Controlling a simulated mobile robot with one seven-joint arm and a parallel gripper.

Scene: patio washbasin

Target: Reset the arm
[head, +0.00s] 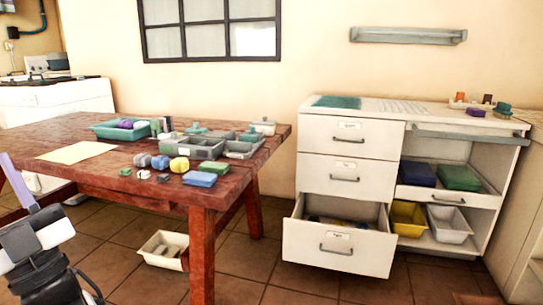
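Part of my arm, black and white with a pale lilac strip, shows at the lower left edge in the head view, in front of the wooden table (120,180). No gripper fingertips can be made out in this view. The arm part is apart from the things on the table top.
The table holds a teal tray (105,131), grey bins, small blocks, sponges and a yellow sheet (77,152). A white cabinet (345,180) stands right, its bottom drawer (338,246) pulled open. A white bin (165,250) is on the floor under the table. Tiled floor is clear between them.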

